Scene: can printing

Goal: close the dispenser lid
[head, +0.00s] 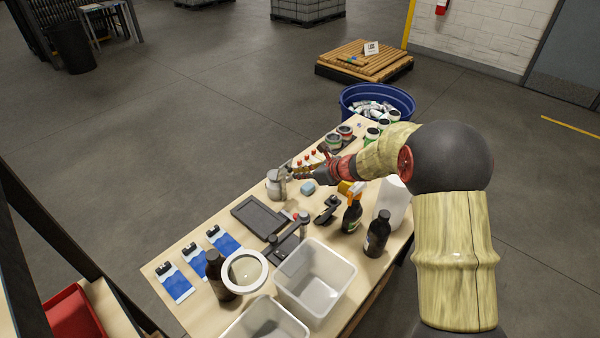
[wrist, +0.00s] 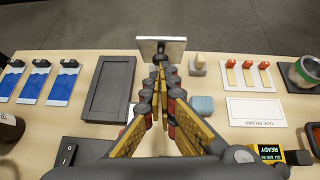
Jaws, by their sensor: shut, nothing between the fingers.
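The dispenser (head: 275,187) is a small silver-grey pot near the far left edge of the table. In the wrist view a pale plate with a dark rim (wrist: 173,43) stands tilted up just beyond my fingertips; it looks like the lid, raised. My gripper (head: 290,171) is beside the top of the dispenser. In the wrist view my gripper (wrist: 160,74) has its fingertips together and empty, in front of a dark round part under the plate. I cannot tell whether they touch it. My fingers hide most of the dispenser body there.
A dark tray (wrist: 108,88) lies left of my gripper and a blue sponge (wrist: 202,105) right of it. Red-topped sticks (wrist: 247,72) and a labelled card (wrist: 255,112) lie farther right. Bottles (head: 378,235) and a white bin (head: 315,280) stand along the table's near side.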

